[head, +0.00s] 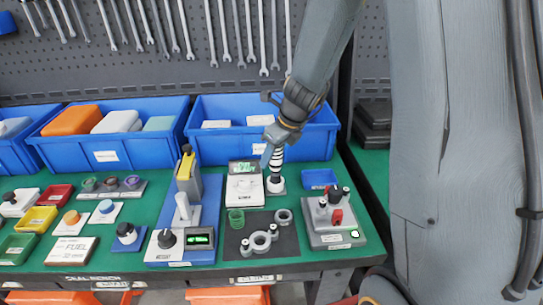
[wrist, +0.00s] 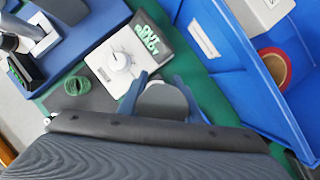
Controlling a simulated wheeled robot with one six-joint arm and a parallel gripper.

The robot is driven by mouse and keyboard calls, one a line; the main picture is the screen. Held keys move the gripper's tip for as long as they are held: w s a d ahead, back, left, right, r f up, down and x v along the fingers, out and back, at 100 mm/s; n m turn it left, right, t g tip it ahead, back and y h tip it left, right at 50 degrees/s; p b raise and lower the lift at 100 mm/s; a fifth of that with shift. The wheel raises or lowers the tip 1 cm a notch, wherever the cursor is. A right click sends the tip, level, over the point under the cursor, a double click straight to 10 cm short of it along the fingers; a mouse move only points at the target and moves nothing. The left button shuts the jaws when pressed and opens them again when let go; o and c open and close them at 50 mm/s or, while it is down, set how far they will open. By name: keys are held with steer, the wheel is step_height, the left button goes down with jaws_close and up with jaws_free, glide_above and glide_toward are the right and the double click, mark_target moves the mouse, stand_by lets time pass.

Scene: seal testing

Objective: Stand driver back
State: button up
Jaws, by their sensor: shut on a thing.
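My gripper (head: 271,152) is at the back right of the green bench, in front of a blue bin. It is shut on the driver (head: 277,158), an upright piece with black and white bands. The driver's lower end is over a small stand (head: 276,188) with a grey base; I cannot tell whether it rests in it or hangs just above. In the wrist view the driver's round grey top (wrist: 165,101) shows between the fingers of my gripper (wrist: 164,88). The driver's lower part is hidden there.
A white device with a dial and green display (head: 246,186) stands close to the left of the stand. A small blue tray (head: 319,179) is to its right. A dark mat (head: 236,252) with a grey ring fixture (head: 260,243) lies in front. Blue bins (head: 310,150) line the back.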

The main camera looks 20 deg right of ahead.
steer(key=shift+f, duration=0.15)
stand_by(0.3)
steer(key=shift+f+b, duration=0.25)
steer(key=shift+b, duration=0.05)
steer(key=o, duration=1.2)
steer(key=shift+o, duration=0.2)
steer(key=shift+r, duration=0.1)
steer(key=shift+r+p, duration=2.5)
steer(key=shift+p, duration=0.6)
